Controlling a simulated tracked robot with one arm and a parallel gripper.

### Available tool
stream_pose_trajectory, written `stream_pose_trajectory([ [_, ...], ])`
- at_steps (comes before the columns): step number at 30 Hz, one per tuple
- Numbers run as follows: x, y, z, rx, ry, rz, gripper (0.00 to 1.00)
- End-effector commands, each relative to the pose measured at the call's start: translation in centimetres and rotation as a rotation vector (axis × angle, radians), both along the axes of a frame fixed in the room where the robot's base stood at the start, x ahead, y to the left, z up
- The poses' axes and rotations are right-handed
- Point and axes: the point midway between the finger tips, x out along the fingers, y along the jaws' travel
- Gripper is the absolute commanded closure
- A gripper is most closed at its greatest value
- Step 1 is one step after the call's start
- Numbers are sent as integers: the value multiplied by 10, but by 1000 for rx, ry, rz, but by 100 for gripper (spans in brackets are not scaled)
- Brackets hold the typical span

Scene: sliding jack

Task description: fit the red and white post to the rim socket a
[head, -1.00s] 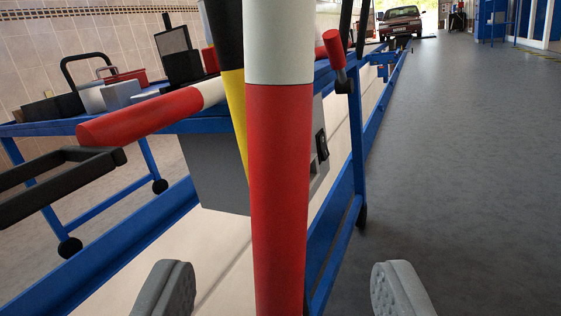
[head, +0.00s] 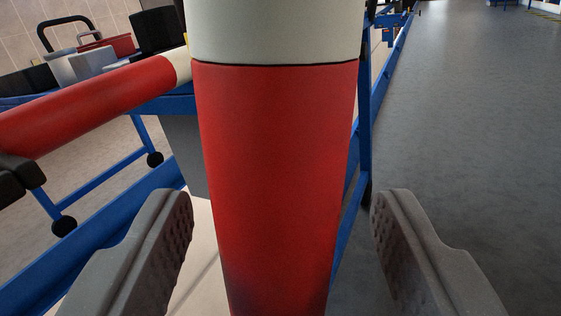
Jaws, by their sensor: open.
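An upright post (head: 278,170), red below and white above with a dark line between, fills the middle of the head view. Its top and its foot are out of the picture. My gripper (head: 283,222) is open, with one grey ribbed finger on each side of the post's red part. Clear gaps show on both sides in the picture, and I see no contact. A second red and white bar (head: 85,105) lies slanted at the left, its white end passing behind the upright post. I cannot make out rim socket a.
A blue wheeled frame (head: 100,186) stands at the left, with a red box (head: 108,45) and black and grey boxes above it. A black bracket (head: 18,176) is at the left edge. Open grey floor (head: 460,130) lies at the right.

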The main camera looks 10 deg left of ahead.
Motion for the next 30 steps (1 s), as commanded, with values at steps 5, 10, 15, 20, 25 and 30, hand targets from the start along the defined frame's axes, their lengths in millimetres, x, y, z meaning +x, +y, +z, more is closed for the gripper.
stream_pose_trajectory([
  [5, 12, 3, 1, 3, -4, 3, 45],
  [10, 14, 3, 1, 1, -1, 3, 45],
  [15, 14, 3, 1, 1, -1, 2, 45],
  [20, 14, 2, 1, 1, -1, 2, 84],
  [25, 14, 2, 1, 1, -2, 1, 100],
  [30, 14, 2, 2, 1, -2, 1, 100],
])
